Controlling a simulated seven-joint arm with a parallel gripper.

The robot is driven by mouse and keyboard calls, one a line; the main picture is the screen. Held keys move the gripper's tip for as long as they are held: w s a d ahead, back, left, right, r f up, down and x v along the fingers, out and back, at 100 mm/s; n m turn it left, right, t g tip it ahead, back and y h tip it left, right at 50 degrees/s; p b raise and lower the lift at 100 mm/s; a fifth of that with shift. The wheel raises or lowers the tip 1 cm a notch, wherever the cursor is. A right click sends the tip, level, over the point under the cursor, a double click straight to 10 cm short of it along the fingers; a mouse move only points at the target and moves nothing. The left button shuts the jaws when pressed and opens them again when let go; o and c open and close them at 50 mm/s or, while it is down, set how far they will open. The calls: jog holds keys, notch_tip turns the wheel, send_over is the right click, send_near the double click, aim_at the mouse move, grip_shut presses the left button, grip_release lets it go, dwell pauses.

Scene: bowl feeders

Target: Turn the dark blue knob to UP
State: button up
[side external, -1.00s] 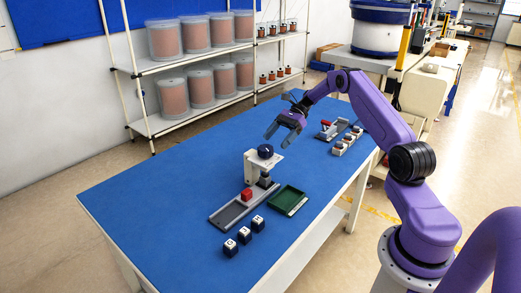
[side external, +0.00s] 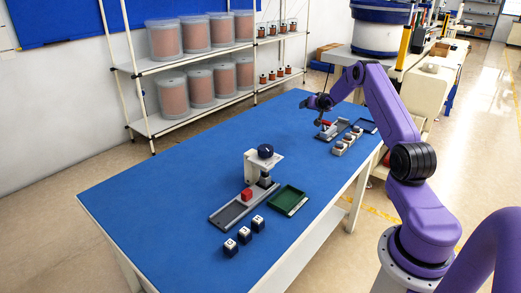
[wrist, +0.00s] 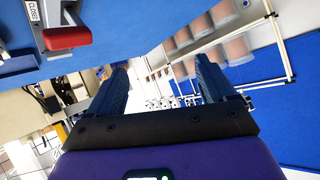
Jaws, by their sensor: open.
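The fingers are hard to make out there. The knob is not seen in the wrist view.
A grey tray (side external: 229,214) with a red block (side external: 247,194), a green tray (side external: 289,201) and several dark blue-and-white blocks (side external: 244,235) lie around the stand. The red handle (wrist: 67,38) shows close in the wrist view by a "CLOSED" label. The table's left is clear.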

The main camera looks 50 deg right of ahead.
jog(key=w+a+r+n+t+y, duration=0.2)
jog(key=a+r+n+t+y, duration=0.5)
jog(key=a+n, duration=0.35)
jog(key=s+a+r+n+g+y, duration=0.3)
jog(key=s+a+n+g+y, duration=0.5)
jog(key=s+a+n+y, duration=0.55)
jog(key=m+y, duration=0.1)
jog(key=y, duration=0.1)
send_near(260, 149)
jog(key=x, duration=0.9)
jog(key=shift+w+a, duration=0.2)
jog(key=shift+a, duration=0.15)
jog(key=shift+g, duration=0.4)
jog(key=c, duration=1)
